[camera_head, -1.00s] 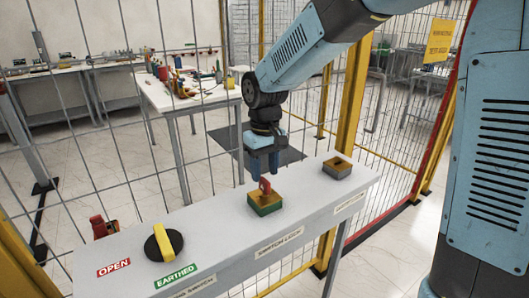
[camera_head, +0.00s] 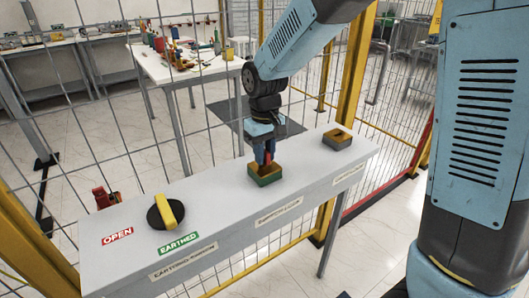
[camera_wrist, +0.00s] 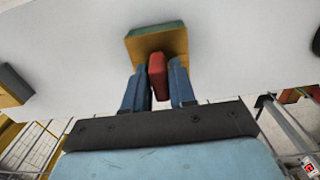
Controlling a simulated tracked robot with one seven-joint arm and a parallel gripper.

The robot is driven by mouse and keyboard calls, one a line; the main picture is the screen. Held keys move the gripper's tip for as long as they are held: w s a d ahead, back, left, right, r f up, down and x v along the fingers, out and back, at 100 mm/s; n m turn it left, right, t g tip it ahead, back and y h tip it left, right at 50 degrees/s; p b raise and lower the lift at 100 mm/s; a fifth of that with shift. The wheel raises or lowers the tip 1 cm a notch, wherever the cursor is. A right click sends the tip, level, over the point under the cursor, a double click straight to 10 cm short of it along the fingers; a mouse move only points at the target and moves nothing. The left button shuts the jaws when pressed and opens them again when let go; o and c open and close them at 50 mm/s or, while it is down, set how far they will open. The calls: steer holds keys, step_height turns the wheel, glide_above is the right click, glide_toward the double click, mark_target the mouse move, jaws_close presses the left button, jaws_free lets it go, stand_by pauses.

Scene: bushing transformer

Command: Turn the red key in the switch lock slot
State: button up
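The red key (camera_wrist: 157,77) is between the two blue fingers of my gripper (camera_wrist: 158,85) in the wrist view. In the head view my gripper (camera_head: 264,158) points down over the switch lock (camera_head: 266,176), a small green and yellow block on the grey panel, with a little of the key's red showing between the fingers. The block also shows just beyond the key in the wrist view (camera_wrist: 150,42). The fingers hide how deep the key sits in the slot.
The grey panel (camera_head: 225,195) also carries a black dial with a yellow handle (camera_head: 170,212) at left and another block (camera_head: 337,138) at right. OPEN and EARTHED labels mark the dial. Wire fencing with yellow posts (camera_head: 352,80) stands behind.

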jaws_close()
steer(key=n, duration=0.4)
steer(key=shift+n, duration=1)
steer(key=shift+n, duration=0.9)
steer(key=n, duration=0.4)
